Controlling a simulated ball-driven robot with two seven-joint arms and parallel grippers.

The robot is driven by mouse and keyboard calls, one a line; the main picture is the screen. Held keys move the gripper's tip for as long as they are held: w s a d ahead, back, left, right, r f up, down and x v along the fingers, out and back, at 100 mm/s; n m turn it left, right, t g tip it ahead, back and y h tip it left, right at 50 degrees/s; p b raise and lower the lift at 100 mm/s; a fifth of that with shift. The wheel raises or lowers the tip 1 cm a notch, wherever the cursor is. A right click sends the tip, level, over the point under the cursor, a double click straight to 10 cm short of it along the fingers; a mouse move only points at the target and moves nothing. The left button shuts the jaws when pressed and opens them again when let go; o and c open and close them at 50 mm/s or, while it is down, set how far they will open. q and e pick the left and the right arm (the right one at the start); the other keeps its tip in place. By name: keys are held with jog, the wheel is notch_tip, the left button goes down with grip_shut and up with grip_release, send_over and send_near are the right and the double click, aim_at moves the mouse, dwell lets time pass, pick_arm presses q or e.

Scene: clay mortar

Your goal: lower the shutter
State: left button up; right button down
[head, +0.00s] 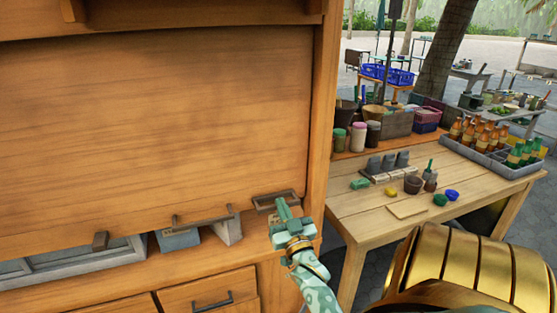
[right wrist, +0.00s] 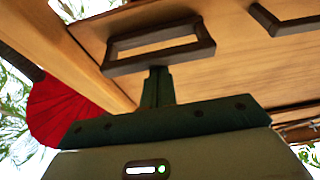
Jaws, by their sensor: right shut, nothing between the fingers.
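The wooden shutter (head: 150,130) hangs most of the way down in the cabinet's front, with a low gap beneath its lower edge. Its dark bar handle (head: 203,217) is near the lower edge. A dark rectangular frame-shaped handle (head: 277,200) is at the lower right corner; it also shows close up in the right wrist view (right wrist: 188,50). My right gripper (head: 283,208) is shut and empty. Its fingertips (right wrist: 157,72) are at the near bar of the frame handle; I cannot tell whether they touch. My left gripper is not in view.
Through the gap I see grey boxes (head: 178,239) and a grey-framed tray (head: 75,262) on the cabinet counter. A drawer (head: 209,293) with a dark handle is below. To the right stands a wooden table (head: 400,178) with cups, jars and bottles.

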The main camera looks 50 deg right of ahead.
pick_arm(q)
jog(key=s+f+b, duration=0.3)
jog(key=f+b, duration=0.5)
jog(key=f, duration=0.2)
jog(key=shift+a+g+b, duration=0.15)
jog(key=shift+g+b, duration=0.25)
pick_arm(e)
notch_tip(320, 180, down, 16)
jog(key=shift+f, duration=0.35)
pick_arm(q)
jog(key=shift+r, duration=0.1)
